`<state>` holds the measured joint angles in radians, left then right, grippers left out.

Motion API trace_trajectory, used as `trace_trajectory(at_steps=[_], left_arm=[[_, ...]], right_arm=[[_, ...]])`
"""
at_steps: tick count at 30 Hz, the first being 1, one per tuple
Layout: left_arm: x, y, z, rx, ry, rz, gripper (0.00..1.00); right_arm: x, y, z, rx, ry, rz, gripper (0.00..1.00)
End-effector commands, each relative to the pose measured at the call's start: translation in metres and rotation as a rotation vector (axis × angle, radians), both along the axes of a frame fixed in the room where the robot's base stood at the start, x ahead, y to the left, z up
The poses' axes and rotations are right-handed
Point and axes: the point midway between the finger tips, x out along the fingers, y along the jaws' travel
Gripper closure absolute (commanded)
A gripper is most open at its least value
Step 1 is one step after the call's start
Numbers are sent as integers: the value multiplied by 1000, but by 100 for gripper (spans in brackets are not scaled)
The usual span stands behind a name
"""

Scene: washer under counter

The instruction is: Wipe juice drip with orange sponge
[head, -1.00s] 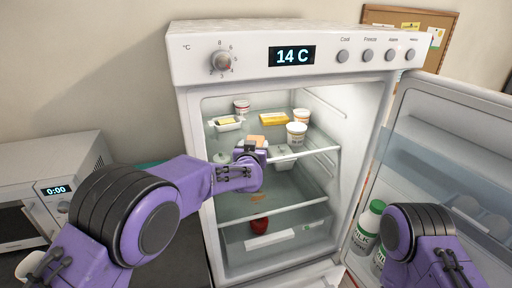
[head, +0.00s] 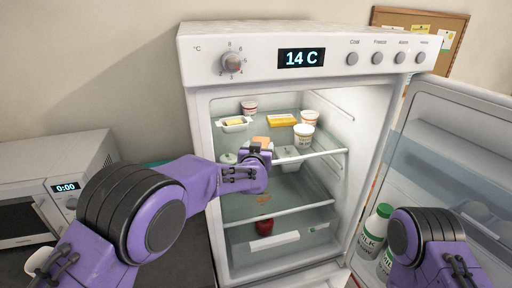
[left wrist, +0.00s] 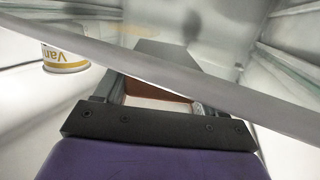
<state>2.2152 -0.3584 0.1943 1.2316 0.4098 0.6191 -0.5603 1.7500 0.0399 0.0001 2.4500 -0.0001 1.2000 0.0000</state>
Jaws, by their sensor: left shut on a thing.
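My left gripper (head: 258,149) reaches into the open fridge (head: 255,258), by the front edge of the upper glass shelf. It is shut on the orange sponge (head: 261,140), which shows just above the dark fingers. In the left wrist view the sponge (left wrist: 158,94) is a brown-orange block with a pale underside, between the fingers and partly hidden by a grey bar. A brownish smear, likely the juice drip (head: 264,198), shows on the glass shelf below my gripper, apart from the sponge. My right gripper is out of view; only part of that arm shows.
Tubs (head: 303,134), a butter dish (head: 235,124) and a yellow pack (head: 282,120) stand on the upper shelf. A red apple (head: 264,226) sits low in the fridge. The open door (head: 455,140) holds a milk bottle (head: 376,226) at right. A microwave (head: 50,185) stands left.

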Motion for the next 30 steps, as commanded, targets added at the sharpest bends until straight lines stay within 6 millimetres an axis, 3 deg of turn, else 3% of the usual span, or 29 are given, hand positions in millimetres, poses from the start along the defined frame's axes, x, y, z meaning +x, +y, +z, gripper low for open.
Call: trace_trajectory(at_steps=[21,30], left_arm=[[6,-21,-1,2,1,-3,56],[5,-21,-1,4,0,-5,56]], right_arm=[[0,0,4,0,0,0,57],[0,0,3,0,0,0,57]])
